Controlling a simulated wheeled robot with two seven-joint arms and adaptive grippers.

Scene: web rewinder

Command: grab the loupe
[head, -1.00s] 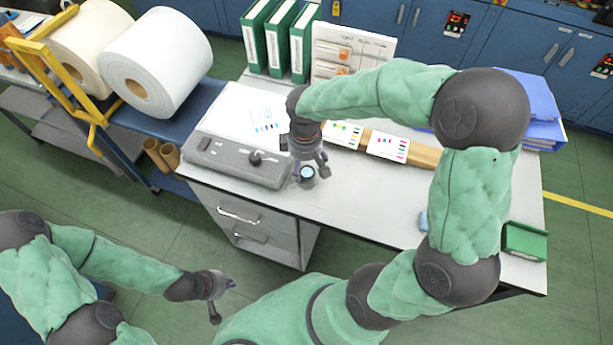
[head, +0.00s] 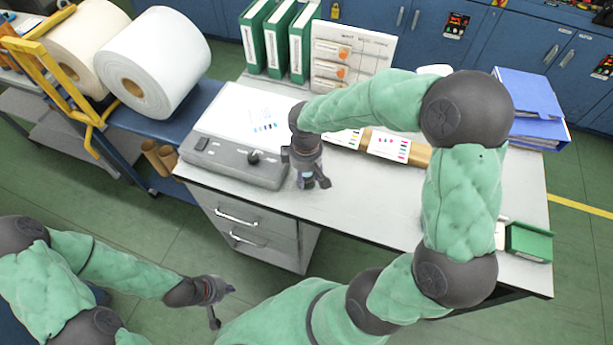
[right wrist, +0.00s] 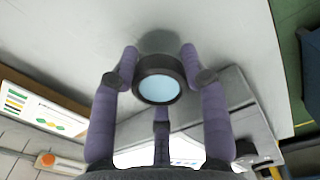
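The loupe (right wrist: 159,82) is a short dark cylinder with a pale blue lens. In the right wrist view it sits between the fingers of my right gripper (right wrist: 159,75), lens towards the camera. Two purple fingers flank it and a third is below it. Whether they press on it I cannot tell. In the head view my right gripper (head: 313,183) is low over the table's front edge, beside the grey device, and hides most of the loupe. My left gripper (head: 224,306) has its fingers spread, empty, over the floor at the lower left.
The white table (head: 370,205) has free room right of my right gripper. A grey device (head: 235,160) lies to its left. Colour cards (head: 388,145), green binders (head: 275,45) and a panel (head: 350,55) stand behind. A green box (head: 528,242) sits at the right edge.

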